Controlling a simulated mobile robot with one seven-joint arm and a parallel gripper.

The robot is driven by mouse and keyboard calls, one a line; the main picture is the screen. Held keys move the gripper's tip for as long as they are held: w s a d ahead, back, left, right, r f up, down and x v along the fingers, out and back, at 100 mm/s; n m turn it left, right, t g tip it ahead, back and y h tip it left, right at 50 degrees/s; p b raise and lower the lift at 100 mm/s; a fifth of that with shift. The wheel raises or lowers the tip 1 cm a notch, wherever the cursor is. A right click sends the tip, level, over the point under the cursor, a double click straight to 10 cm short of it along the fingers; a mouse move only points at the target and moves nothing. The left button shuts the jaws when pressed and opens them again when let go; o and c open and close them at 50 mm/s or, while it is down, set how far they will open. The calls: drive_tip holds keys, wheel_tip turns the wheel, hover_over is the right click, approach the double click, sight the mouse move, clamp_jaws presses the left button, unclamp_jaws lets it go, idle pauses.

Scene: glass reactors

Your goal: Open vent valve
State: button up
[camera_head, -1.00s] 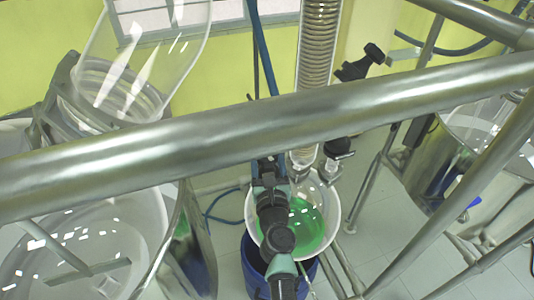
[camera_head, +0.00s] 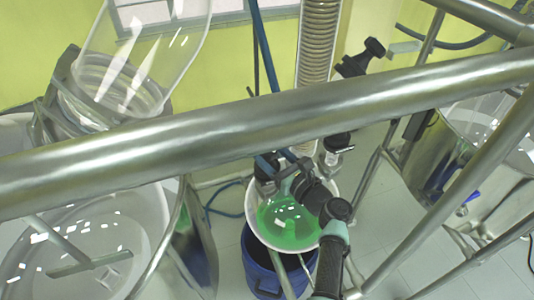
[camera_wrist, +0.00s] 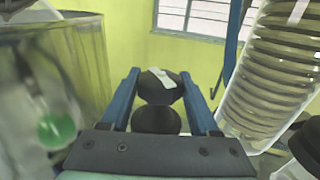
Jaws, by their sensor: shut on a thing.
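In the wrist view, my gripper (camera_wrist: 160,78) has its two blue fingers on either side of a black rounded valve knob (camera_wrist: 155,92) with a pale mark on top. The gripper is shut on this knob, which looks like the vent valve. A second dark round part shows just below it, between the fingers. In the head view, my gripper (camera_head: 277,160) is just below the thick steel rail, left of the coiled glass condenser (camera_head: 316,45). The rail hides the knob there.
The steel rail (camera_head: 400,92) crosses in front of my arm. A bowl of green liquid (camera_head: 285,225) sits below, above a blue drum (camera_head: 262,272). Another black valve (camera_head: 338,142) is to the right. A glass vessel (camera_head: 90,235) stands at left, and steel posts at right.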

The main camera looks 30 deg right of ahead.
drive_tip(key=n+y+b, duration=0.1)
drive_tip(key=y+b, duration=0.1)
drive_tip(key=n+g+y+b, duration=0.1)
drive_tip(key=y+b, duration=0.1)
drive_tip(key=n+y+b, duration=0.1)
drive_tip(key=b, duration=0.1)
drive_tip(key=shift+f+n+y, duration=0.3)
drive_tip(key=shift+n+y, duration=0.1)
drive_tip(key=n+g+y+b, duration=0.1)
drive_tip(key=y+b, duration=0.1)
drive_tip(key=b, duration=0.1)
drive_tip(key=shift+r, duration=0.15)
drive_tip(key=shift+r+n+g+b, duration=0.15)
drive_tip(key=shift+n+g+b, duration=0.15)
drive_tip(key=shift+n+b, duration=0.1)
drive_tip(key=o, duration=1.4)
drive_tip(key=shift+w+a, duration=0.1)
drive_tip(key=b+v, duration=0.2)
drive_tip(key=v, duration=1)
drive_tip(key=shift+b, duration=0.35)
